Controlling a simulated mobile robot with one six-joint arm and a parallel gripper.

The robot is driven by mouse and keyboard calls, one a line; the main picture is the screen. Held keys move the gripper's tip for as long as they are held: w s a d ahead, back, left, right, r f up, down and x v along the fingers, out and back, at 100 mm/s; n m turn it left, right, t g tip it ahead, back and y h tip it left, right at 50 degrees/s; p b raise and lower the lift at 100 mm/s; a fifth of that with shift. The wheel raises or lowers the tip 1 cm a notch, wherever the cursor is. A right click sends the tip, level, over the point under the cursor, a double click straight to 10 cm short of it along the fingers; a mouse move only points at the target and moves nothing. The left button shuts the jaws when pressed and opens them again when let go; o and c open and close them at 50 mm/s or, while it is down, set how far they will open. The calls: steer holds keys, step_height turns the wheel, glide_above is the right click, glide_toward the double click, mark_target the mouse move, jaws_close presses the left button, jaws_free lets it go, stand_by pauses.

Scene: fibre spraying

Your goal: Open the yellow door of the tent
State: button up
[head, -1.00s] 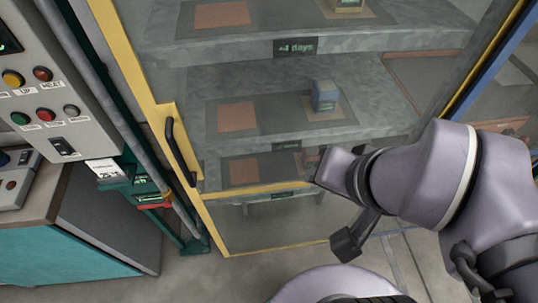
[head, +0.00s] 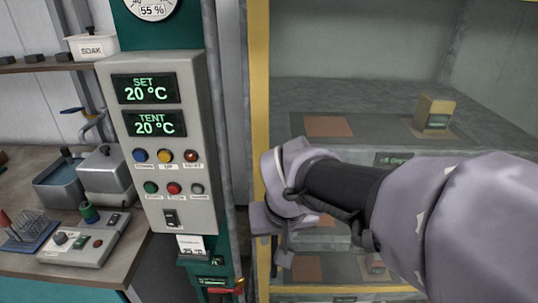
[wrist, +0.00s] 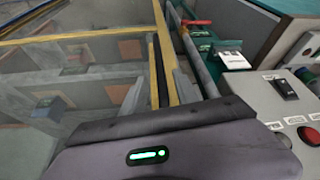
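The tent's yellow door (head: 259,85) stands upright right of the control box in the head view. It looks closed, with its edge against the post. Its yellow edge also shows in the wrist view (wrist: 167,45). The dark upright handle (wrist: 154,76) shows along that edge in the wrist view, just beyond my gripper. In the head view, my gripper (head: 274,246) is at the door's left edge and hides the handle. Its fingers are not clear enough to tell open from shut, and I cannot tell whether it touches the handle.
A grey control box (head: 165,140) with buttons and displays stands left of the door, on a green post (head: 160,35). A bench (head: 110,265) with a switch panel is farther left. Shelves with small blocks (head: 434,113) show behind the door pane.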

mark_target(276, 238)
steer(key=b+x, duration=0.1)
steer(key=x, duration=0.3)
steer(key=shift+w+a+f, duration=0.1)
steer(key=shift+w+f, duration=0.05)
steer(key=shift+f, duration=0.15)
jaws_close()
stand_by(1.1)
